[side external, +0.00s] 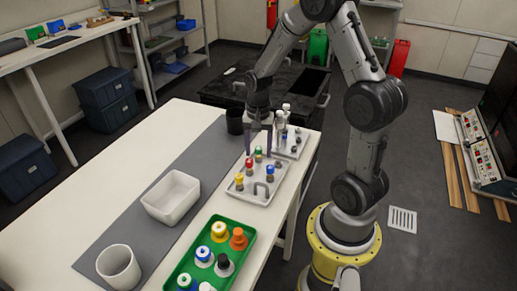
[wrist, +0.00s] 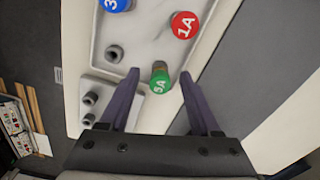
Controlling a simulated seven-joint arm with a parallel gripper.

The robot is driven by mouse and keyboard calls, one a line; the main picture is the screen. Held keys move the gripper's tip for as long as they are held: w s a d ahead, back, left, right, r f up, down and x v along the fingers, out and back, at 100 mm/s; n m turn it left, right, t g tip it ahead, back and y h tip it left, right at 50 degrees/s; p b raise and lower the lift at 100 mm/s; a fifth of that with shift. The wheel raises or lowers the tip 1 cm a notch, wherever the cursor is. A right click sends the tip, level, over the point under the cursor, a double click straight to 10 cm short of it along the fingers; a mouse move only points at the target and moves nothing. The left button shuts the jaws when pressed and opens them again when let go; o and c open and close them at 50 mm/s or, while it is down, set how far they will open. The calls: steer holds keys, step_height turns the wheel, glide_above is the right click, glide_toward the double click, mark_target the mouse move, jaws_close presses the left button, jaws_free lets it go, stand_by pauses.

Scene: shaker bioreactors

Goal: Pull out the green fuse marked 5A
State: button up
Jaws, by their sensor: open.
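The green fuse marked 5A (wrist: 160,80) stands in the tray near its edge, between and just beyond my fingertips in the wrist view. In the side external view the green fuse (side external: 258,154) shows below my gripper (side external: 258,140). My gripper (wrist: 158,92) is open, its two purple fingers on either side of the fuse with gaps, not clearly touching it. A red fuse marked 1A (wrist: 185,25) stands beside it, and a blue fuse marked 3 (wrist: 115,4) is partly cut off. The white tray (side external: 262,196) holds these fuses and a yellow one (side external: 239,181).
An empty socket (wrist: 114,53) is in the tray. A second tray (side external: 295,150) with grey pieces stands behind. A white bin (side external: 172,197), a white cup (side external: 119,267) and a green tray of bottles (side external: 205,285) stand nearer the camera. The grey mat (side external: 125,225) has free room.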

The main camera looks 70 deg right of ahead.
mark_target(258, 148)
steer(key=shift+f, duration=0.1)
jaws_close()
stand_by(0.3)
steer(key=shift+r, duration=0.25)
steer(key=shift+r, duration=0.35)
steer(key=shift+r, duration=0.9)
steer(key=shift+r, duration=1.35)
